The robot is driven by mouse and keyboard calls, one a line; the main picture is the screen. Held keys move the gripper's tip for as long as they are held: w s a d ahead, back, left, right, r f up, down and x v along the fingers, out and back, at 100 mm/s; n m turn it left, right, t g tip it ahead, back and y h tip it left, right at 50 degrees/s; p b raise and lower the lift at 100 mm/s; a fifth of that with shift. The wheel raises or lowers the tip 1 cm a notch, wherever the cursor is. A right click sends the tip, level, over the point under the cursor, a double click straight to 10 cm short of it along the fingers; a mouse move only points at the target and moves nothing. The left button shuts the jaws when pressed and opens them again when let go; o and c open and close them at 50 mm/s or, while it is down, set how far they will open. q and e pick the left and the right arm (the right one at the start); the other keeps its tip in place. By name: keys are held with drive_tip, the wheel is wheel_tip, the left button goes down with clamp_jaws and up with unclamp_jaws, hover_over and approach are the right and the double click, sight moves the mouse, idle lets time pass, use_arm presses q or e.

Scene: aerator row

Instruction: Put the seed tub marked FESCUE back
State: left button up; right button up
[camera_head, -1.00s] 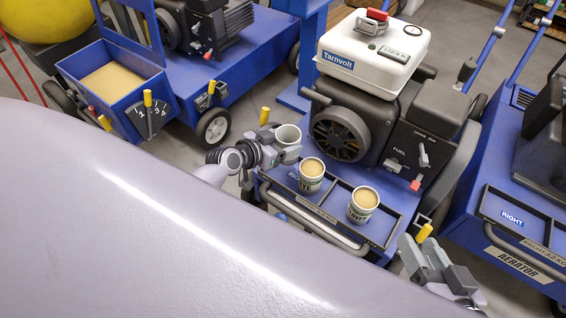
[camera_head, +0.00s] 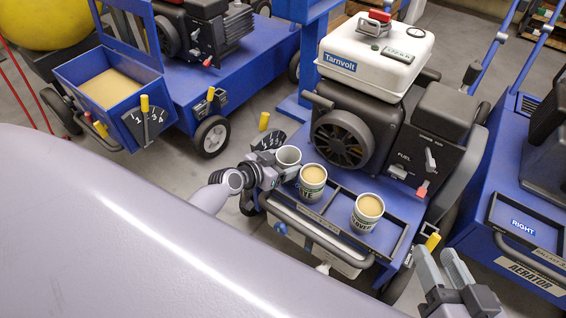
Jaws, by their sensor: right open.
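My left gripper (camera_head: 272,170) is shut on a pale tub (camera_head: 288,156) at the left end of the tray on the middle machine. This tub has a grey, empty-looking inside, and its label is hidden from me. I cannot tell whether it touches the tray. A second tub (camera_head: 312,184), filled with tan seed, stands upright just right of it; its label is partly readable and ends in E. A third filled tub (camera_head: 367,213) stands further right, its label seeming to end in OVER. My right gripper (camera_head: 439,256) is open and empty, right of the tray's front corner.
The black-rimmed tray (camera_head: 384,258) sits on the blue middle machine, with a black handle bar along its front. A white tank (camera_head: 375,58) and engine stand behind it. A blue hopper (camera_head: 108,84) is at left, and another machine's tray marked RIGHT (camera_head: 522,227) is at right.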

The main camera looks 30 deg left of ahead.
idle(0.3)
use_arm(q)
drive_tip(key=shift+r, duration=0.2)
drive_tip(key=p+v, duration=0.3)
drive_tip(key=v, duration=0.2)
drive_tip(key=shift+s+a+r, duration=0.15)
drive_tip(key=shift+s, duration=0.05)
drive_tip(key=p+v, duration=0.1)
drive_tip(key=v, duration=0.4)
drive_tip(key=s+d+r+h, duration=0.1)
drive_tip(key=s+d+r, duration=0.2)
drive_tip(key=d, duration=0.3)
drive_tip(key=s+d+r+h, duration=0.1)
drive_tip(key=s+d+r, duration=0.2)
drive_tip(key=d+r, duration=0.2)
drive_tip(key=s+d+r+h, duration=0.1)
drive_tip(key=s+d+r, duration=0.2)
drive_tip(key=d, duration=0.4)
drive_tip(key=shift+r+n, duration=0.4)
drive_tip(key=shift+r, duration=0.4)
use_arm(e)
drive_tip(key=shift+a+r+m+g, duration=0.25)
drive_tip(key=shift+a+m+g, duration=0.05)
drive_tip(key=shift+g, duration=0.3)
use_arm(q)
drive_tip(key=shift+r+p, duration=0.15)
drive_tip(key=shift+p, duration=0.3)
use_arm(e)
drive_tip(key=shift+r, duration=0.1)
